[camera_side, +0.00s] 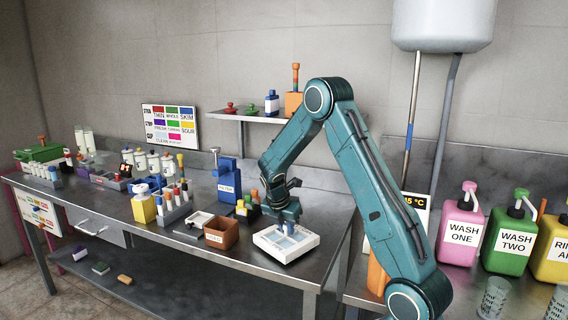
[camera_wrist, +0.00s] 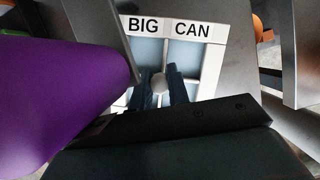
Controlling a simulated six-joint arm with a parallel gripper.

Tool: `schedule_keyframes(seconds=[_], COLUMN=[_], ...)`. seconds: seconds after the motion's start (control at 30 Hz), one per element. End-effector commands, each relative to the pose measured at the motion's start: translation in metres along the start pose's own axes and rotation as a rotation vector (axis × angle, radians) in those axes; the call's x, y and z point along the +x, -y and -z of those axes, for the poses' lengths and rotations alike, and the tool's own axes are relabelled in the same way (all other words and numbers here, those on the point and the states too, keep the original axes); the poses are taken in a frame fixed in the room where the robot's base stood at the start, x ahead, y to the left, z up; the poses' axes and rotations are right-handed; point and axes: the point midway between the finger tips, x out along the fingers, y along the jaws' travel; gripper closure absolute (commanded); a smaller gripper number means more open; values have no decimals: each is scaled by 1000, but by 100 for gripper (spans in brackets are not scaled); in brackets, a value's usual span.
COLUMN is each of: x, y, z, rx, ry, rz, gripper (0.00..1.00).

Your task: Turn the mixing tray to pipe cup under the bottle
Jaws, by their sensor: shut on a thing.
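The white mixing tray (camera_side: 306,241) lies flat at the front right of the steel bench, with pale blue compartments. In the wrist view the tray (camera_wrist: 218,58) shows two labelled sections, BIG and CAN, on its far side. My gripper (camera_side: 288,228) points down over the tray's middle. In the wrist view my gripper (camera_wrist: 160,86) is shut on a round grey knob (camera_wrist: 160,82) at the tray's centre, where the dividers meet. The tray's near part is hidden by my gripper. I cannot make out a pipe cup label or which thing is the bottle.
A large purple shape (camera_wrist: 60,95) fills the wrist view's left, very close; I cannot tell what it is. A brown box (camera_side: 221,234) stands left of the tray, and a blue stand (camera_side: 228,182) is behind it. Wash bottles (camera_side: 462,232) stand at the right.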

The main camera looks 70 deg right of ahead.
Motion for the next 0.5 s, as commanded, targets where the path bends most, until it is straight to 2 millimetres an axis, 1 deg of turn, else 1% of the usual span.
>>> schedule_keyframes(seconds=[0.27,0.3,0.4,0.5], x=[-1,-1,0,0], y=[0,0,0,0], z=[0,0,0,0], rx=[4,4,3,3], ry=[2,2,1,1], rz=[0,0,0,0], gripper=[100,79,61,61])
